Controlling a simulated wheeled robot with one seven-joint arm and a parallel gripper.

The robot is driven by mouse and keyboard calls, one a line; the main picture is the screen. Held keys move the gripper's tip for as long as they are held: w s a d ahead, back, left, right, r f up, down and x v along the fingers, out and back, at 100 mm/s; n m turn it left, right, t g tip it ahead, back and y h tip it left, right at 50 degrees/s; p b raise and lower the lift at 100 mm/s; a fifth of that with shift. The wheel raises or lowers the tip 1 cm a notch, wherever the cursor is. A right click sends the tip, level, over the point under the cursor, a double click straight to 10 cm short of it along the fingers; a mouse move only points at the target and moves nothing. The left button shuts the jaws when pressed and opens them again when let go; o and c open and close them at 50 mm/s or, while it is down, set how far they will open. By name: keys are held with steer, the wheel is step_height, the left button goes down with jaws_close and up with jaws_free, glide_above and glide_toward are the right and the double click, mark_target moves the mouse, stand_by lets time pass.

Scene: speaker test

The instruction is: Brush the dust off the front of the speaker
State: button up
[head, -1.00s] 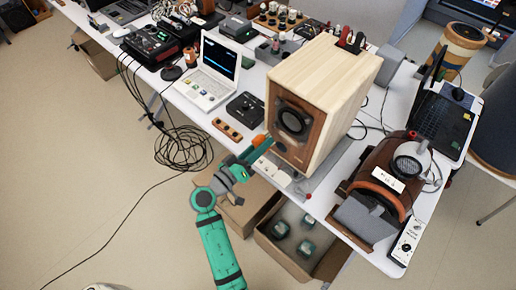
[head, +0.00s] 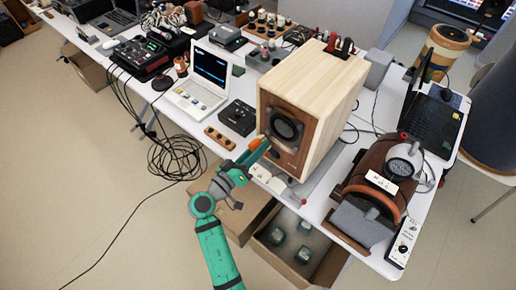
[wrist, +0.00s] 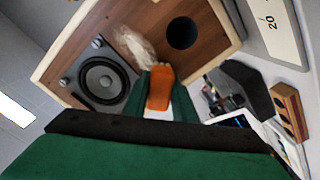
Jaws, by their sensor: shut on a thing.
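The speaker (head: 310,78) is a tall pale-wood box with a brown front, standing upright on the table. In the wrist view its brown front (wrist: 160,18) shows a round driver (wrist: 100,82) and a dark round hole (wrist: 182,34). My gripper (head: 256,154) is shut on a brush with an orange handle (wrist: 159,90), held at the front's lower left in the head view. The brush's pale bristles (wrist: 134,46) lie over the front between driver and hole; they seem to touch it. I cannot make out dust apart from the bristles.
A white laptop (head: 205,100), a black box (head: 238,117) and a wooden block with buttons (head: 219,138) stand left of the speaker. A brown drum-like device (head: 372,170) stands to its right. Open cartons (head: 272,262) sit on the floor below the table edge.

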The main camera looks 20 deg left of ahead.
mark_target(295, 155)
steer(key=shift+w+d, duration=0.1)
steer(key=shift+d, duration=0.15)
steer(key=shift+a, duration=0.1)
steer(key=shift+a, duration=0.15)
steer(key=shift+w+d, duration=0.35)
steer(key=shift+w, duration=0.3)
steer(key=shift+d, duration=0.1)
steer(key=shift+s+d, duration=0.4)
steer(key=shift+d, duration=0.85)
steer(key=shift+s+d, duration=0.45)
steer(key=shift+d, duration=0.75)
steer(key=shift+s+d, duration=0.4)
steer(key=shift+d, duration=0.85)
steer(key=shift+s+d, duration=0.3)
steer(key=shift+d, duration=0.35)
steer(key=shift+s+d, duration=0.25)
steer(key=shift+d, duration=0.4)
steer(key=shift+c, duration=0.4)
steer(key=shift+w, duration=0.1)
steer(key=shift+a, duration=0.1)
